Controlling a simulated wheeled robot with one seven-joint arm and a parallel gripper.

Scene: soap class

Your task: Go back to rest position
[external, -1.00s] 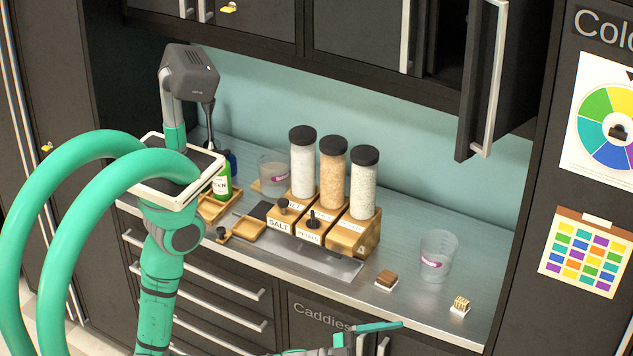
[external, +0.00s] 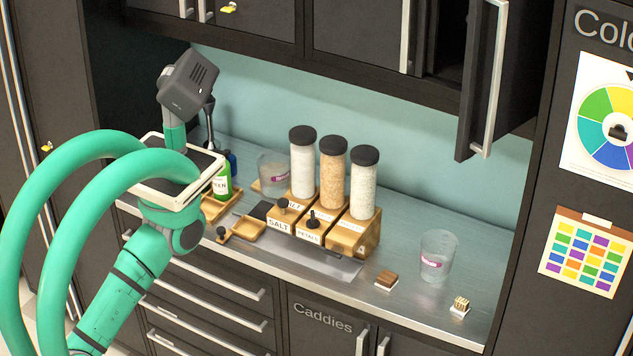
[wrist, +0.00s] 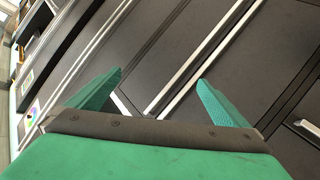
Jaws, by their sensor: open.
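My gripper (wrist: 160,85) shows in the wrist view with its two green fingers spread apart and nothing between them. It faces the dark cabinet fronts with long pale handles. In the external view the gripper is out of the frame. My green arm (external: 110,295) slopes down to the lower left there, in front of the drawers.
The steel counter (external: 405,300) holds three dispensers (external: 333,175), a clear beaker (external: 438,257), a green bottle (external: 221,184) and small wooden trays (external: 248,230). An upper cabinet door (external: 484,80) stands open.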

